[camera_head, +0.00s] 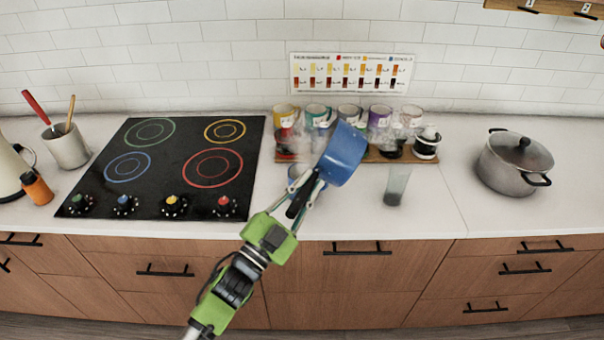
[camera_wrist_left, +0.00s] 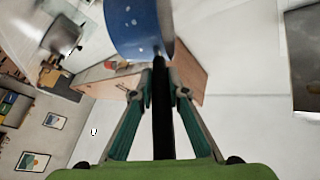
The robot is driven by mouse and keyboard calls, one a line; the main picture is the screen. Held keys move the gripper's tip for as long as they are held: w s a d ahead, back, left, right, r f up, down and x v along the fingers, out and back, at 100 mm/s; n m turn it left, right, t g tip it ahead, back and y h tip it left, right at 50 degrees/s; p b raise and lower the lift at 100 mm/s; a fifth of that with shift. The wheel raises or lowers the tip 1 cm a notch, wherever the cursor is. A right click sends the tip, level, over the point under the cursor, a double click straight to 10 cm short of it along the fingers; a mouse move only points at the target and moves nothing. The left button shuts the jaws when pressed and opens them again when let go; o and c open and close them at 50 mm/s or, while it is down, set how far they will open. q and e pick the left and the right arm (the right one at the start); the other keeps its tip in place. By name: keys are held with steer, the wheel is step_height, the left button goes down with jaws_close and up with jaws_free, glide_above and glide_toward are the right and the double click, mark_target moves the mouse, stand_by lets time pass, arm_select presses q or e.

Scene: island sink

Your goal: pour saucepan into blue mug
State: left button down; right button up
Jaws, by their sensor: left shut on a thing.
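My left gripper (camera_head: 301,196) is shut on the black handle of the blue saucepan (camera_head: 343,153) and holds it above the counter. The saucepan is tilted. Its contents cannot be seen. In the left wrist view the handle runs between the fingers (camera_wrist_left: 158,92) to the saucepan (camera_wrist_left: 138,28) at the top. A bluish mug (camera_head: 294,173) is partly hidden behind the gripper, left of and below the saucepan in the picture. My right gripper is not in view.
A black cooktop (camera_head: 165,165) lies to the left. A translucent cup (camera_head: 397,185) stands right of the saucepan. A lidded pot (camera_head: 512,165) is farther right. Counter between them is clear.

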arm_select(q)
steer(key=shift+w+a+f+n+t+b, duration=0.1)
steer(key=shift+a+f+n+t+b, duration=0.25)
steer(key=shift+n+b, duration=0.65)
